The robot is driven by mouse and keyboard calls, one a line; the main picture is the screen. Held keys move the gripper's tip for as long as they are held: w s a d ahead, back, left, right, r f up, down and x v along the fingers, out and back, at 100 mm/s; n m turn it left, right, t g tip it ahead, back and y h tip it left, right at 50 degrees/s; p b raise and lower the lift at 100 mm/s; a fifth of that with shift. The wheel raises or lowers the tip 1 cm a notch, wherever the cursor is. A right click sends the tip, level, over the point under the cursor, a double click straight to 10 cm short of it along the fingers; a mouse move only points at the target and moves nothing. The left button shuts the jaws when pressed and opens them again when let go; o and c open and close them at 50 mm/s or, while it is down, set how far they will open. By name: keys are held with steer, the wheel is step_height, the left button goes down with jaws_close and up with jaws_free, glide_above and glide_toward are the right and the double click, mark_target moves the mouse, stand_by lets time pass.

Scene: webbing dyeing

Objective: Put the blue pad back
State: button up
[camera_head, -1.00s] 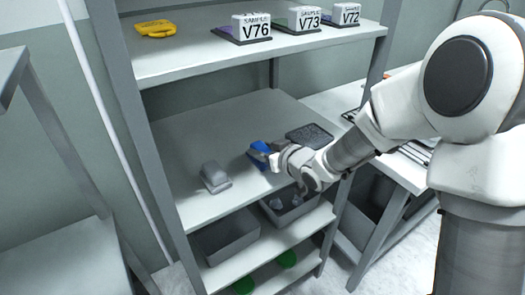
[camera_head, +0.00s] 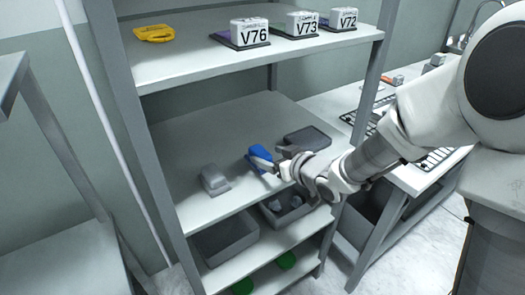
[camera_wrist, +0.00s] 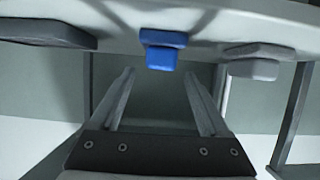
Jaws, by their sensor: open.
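The blue pad (camera_head: 259,157) rests on the middle shelf, between a grey block and a dark tray. My gripper (camera_head: 271,163) is open beside it on its front right side, and the near finger overlaps the pad in the head view. In the wrist view the blue pad (camera_wrist: 163,50) appears beyond the fingertips, near the line between them. There my open gripper (camera_wrist: 160,78) has nothing between its fingers. The pad looks apart from the fingers in that view.
A grey block (camera_head: 214,179) sits left of the pad, and a dark tray (camera_head: 307,139) sits to its right. The upper shelf (camera_head: 200,60) holds a yellow item (camera_head: 154,33) and several labelled samples. Grey bins (camera_head: 227,238) stand below.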

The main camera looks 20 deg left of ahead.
steer(key=s+d+r+m+t+h, duration=0.1)
steer(key=s+d+r+m+h, duration=0.15)
steer(key=d, duration=0.55)
steer(key=s+d+r+m+h+p, duration=0.1)
steer(key=d+r+h, duration=0.3)
steer(key=d, duration=0.3)
steer(key=s+d+r+m+t+h, duration=0.1)
steer(key=s+d+r+m+h, duration=0.15)
steer(key=d, duration=0.55)
steer(key=s+d+r+m+g, duration=0.1)
steer(key=s+d+m+g, duration=0.1)
steer(key=s, duration=0.7)
steer(key=s+d+r+m+g+h, duration=0.1)
steer(key=s+d+r+m+g, duration=0.1)
steer(key=s, duration=0.7)
steer(key=shift+d+g, duration=0.5)
steer(key=shift+d, duration=0.1)
steer(key=shift+r, duration=0.1)
step_height(320, 180, up, 9)
steer(key=p, duration=0.8)
steer(key=shift+f+p, duration=0.2)
steer(key=shift+p, duration=0.2)
